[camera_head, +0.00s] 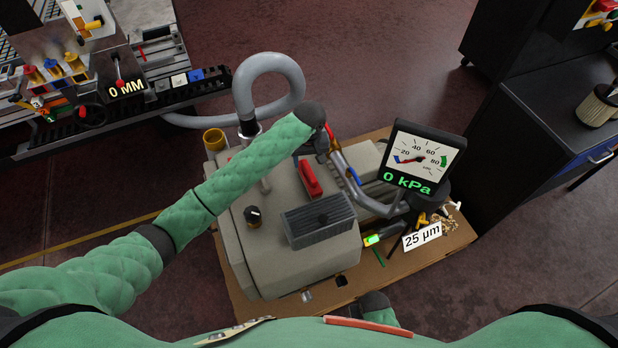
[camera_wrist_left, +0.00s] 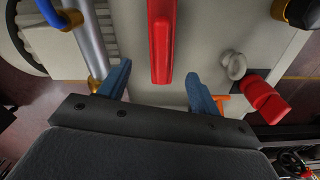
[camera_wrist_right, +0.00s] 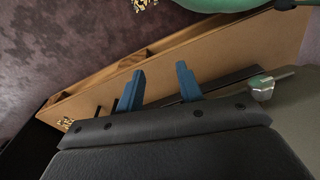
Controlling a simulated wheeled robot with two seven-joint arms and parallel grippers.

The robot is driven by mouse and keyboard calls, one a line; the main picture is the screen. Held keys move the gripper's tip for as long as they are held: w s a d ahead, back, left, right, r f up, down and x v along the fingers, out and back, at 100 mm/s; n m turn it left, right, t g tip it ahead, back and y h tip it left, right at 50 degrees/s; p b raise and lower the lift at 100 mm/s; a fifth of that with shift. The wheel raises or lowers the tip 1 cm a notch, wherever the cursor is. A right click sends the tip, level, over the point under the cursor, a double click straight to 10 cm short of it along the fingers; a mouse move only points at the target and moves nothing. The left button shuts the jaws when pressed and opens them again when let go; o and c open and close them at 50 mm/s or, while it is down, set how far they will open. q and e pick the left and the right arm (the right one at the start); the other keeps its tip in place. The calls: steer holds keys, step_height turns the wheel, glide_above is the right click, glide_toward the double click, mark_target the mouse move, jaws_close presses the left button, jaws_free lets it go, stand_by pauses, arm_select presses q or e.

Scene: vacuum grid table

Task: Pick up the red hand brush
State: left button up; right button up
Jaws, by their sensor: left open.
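The red hand brush (camera_head: 310,178) lies on top of the grey machine; I take this long red piece to be it, though bristles are not clear. In the left wrist view the brush (camera_wrist_left: 161,40) lies lengthwise, its near end between and beyond the blue fingertips. My left gripper (camera_wrist_left: 158,70) is open and empty, and I cannot tell whether it touches the brush. In the head view the left wrist hides most of this gripper. My right gripper (camera_wrist_right: 160,68) is open and empty, low beside the wooden board.
The grey machine (camera_head: 235,235) carries a dark ribbed block (camera_head: 318,220), a black knob (camera_head: 254,216) and a thick grey hose (camera_head: 285,62). A gauge (camera_head: 422,158) reading 0 kPa stands to the right. The wooden board (camera_head: 440,250) lies below. A dark cabinet (camera_head: 540,120) is at right.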

mark_target(309, 170)
arm_select(q)
steer(key=n, duration=0.2)
steer(key=shift+s+f+n, duration=0.15)
steer(key=shift+f+n, duration=0.15)
steer(key=shift+f, duration=0.15)
step_height(309, 170, down, 2)
steer(key=shift+f+p, duration=0.1)
steer(key=shift+p, duration=0.3)
step_height(309, 170, down, 4)
steer(key=shift+r+p, duration=0.15)
steer(key=shift+p, duration=0.8)
steer(key=shift+f, duration=0.75)
arm_select(e)
step_height(309, 170, down, 7)
steer(key=d+t, duration=0.1)
steer(key=shift+s+d, duration=0.2)
steer(key=shift+d, duration=0.1)
arm_select(q)
steer(key=c, duration=1.1)
steer(key=shift+c, duration=0.2)
